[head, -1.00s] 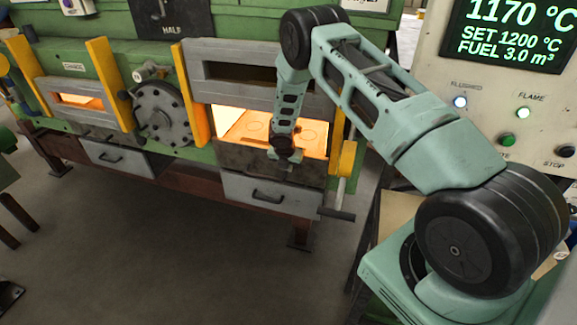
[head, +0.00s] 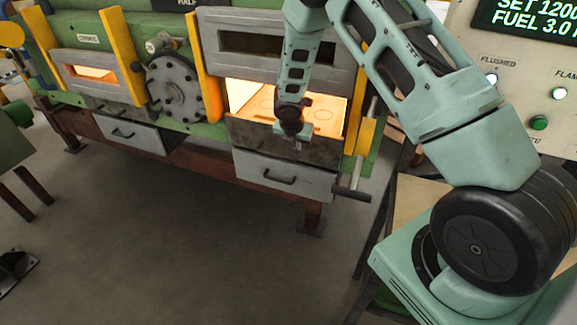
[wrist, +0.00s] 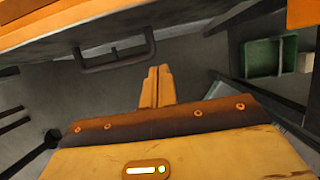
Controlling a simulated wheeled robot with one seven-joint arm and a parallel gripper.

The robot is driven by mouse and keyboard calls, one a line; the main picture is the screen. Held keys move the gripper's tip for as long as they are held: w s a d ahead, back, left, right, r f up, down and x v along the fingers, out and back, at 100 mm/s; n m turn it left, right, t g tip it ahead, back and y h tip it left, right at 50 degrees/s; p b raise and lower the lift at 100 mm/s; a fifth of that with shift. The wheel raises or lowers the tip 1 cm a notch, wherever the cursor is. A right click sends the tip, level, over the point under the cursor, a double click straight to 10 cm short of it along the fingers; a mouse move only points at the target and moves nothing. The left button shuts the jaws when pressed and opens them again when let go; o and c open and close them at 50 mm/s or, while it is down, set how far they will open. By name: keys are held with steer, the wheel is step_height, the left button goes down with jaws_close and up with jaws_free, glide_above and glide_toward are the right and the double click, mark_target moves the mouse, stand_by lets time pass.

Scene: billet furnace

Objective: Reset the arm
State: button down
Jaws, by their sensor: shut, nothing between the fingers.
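My gripper (head: 297,146) hangs pointing down in front of the right furnace opening (head: 321,112), which stands open and glows orange. In the head view it is small and partly dark against the plate below the opening. In the wrist view its two fingers (wrist: 156,87) lie together with nothing between them, lit orange over the floor. My arm reaches in from the right, bent at the elbow, whose top is cut off by the frame.
A grey drawer (head: 284,177) with a handle sits below the opening. A yellow post (head: 366,137) and a crank handle (head: 352,194) stand close to the right. A control panel (head: 515,90) is at right. A green bin (wrist: 262,57) shows in the wrist view. Floor in front is clear.

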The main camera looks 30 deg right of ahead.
steer(key=s+a+b, duration=0.3)
steer(key=s+a, duration=0.2)
steer(key=a, duration=0.1)
